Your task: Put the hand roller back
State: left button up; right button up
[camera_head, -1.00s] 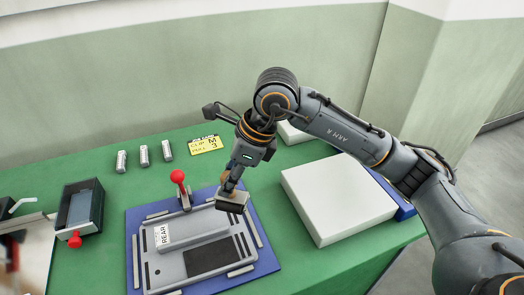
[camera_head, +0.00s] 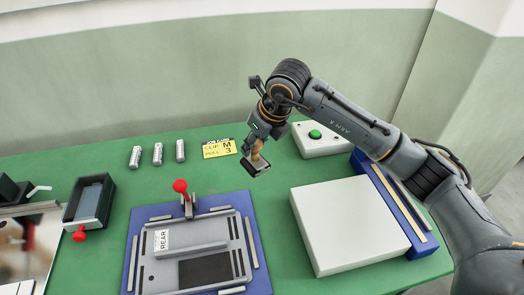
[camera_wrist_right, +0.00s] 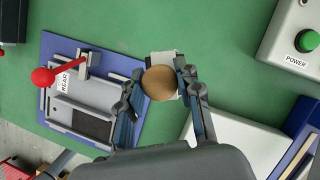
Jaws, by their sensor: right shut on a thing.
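The hand roller (camera_head: 254,167) has a wooden handle and a dark, block-like lower end. My right gripper (camera_head: 259,142) is shut on its handle. It holds the roller near the yellow card, behind and right of the blue fixture plate (camera_head: 255,235). In the right wrist view the round wooden handle end (camera_wrist_right: 160,84) sits between the two fingers, with a pale part of the roller showing behind it. The gap between the roller and the table is hard to judge. My left gripper cannot be made out.
The grey fixture with a red-knobbed clamp (camera_head: 181,187) stands on the plate. A box with a green button (camera_head: 315,134), a yellow card (camera_head: 219,148) and several small cylinders (camera_head: 157,154) are behind. Green table shows between them.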

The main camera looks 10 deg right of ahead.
jog(key=w+d+f+p, duration=0.1)
jog(key=f, duration=0.2)
jog(key=w+f+p, duration=0.1)
jog(key=w+f, duration=0.1)
jog(key=f, duration=0.1)
jog(key=w+d+f+p, duration=0.1)
jog(key=f, duration=0.1)
jog(key=shift+w+d+f, duration=0.35)
jog(key=shift+f, duration=0.2)
jog(key=shift+f, duration=0.1)
